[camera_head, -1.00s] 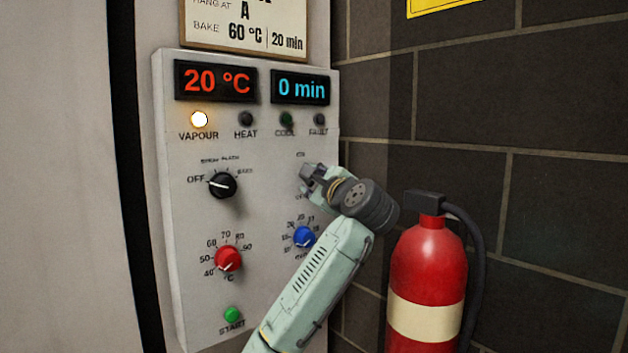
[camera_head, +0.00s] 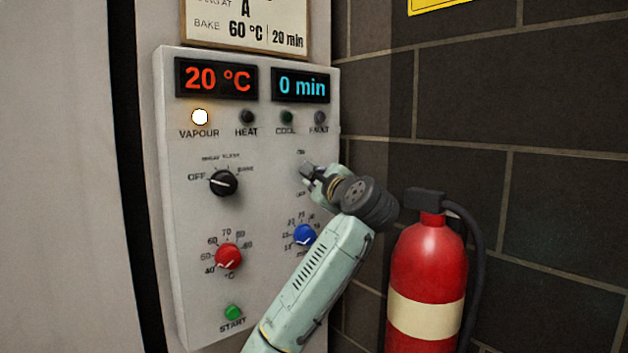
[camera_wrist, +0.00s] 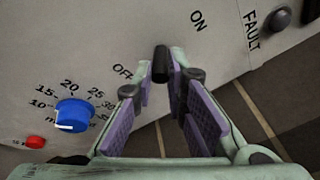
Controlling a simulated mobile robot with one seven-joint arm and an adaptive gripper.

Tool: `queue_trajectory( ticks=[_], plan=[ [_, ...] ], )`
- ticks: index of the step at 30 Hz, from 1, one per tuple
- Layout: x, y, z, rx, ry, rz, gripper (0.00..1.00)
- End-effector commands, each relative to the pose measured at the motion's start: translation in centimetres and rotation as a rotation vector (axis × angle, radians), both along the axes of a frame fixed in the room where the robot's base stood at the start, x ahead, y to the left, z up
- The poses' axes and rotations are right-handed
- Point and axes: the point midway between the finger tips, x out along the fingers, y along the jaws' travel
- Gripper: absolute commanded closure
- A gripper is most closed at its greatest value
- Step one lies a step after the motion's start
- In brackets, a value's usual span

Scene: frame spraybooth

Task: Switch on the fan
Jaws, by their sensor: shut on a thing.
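A dark toggle lever (camera_wrist: 160,64) stands on the grey control panel (camera_head: 265,210) between the OFF and ON labels in the wrist view. My gripper (camera_wrist: 162,70) is shut on this lever, with one fingertip on each side of it. In the head view my gripper (camera_head: 308,172) is at the right part of the panel, and its fingers cover the lever there. The lever's exact tilt is hard to tell. The lit vapour lamp (camera_head: 200,117) is above the black selector knob (camera_head: 223,183), whose pointer is toward OFF.
A blue knob (camera_head: 304,235) sits just below my gripper, and a red knob (camera_head: 229,256) and green START button (camera_head: 233,312) are at lower left. A red fire extinguisher (camera_head: 428,270) stands close to the right of my arm. A dark block wall (camera_head: 540,120) is behind.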

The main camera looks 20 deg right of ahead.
Motion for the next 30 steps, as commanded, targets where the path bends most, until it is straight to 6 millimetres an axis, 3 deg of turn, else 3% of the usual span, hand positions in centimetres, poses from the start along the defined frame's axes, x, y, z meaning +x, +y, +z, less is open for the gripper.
queue_trajectory(
  ticks=[19, 30],
  plan=[
    [-0.1, -0.3, 0.7, -0.021, 0.054, -0.007, 1.0],
    [-0.1, -0.4, 2.2, -0.105, 0.283, -0.009, 1.0]
  ],
)
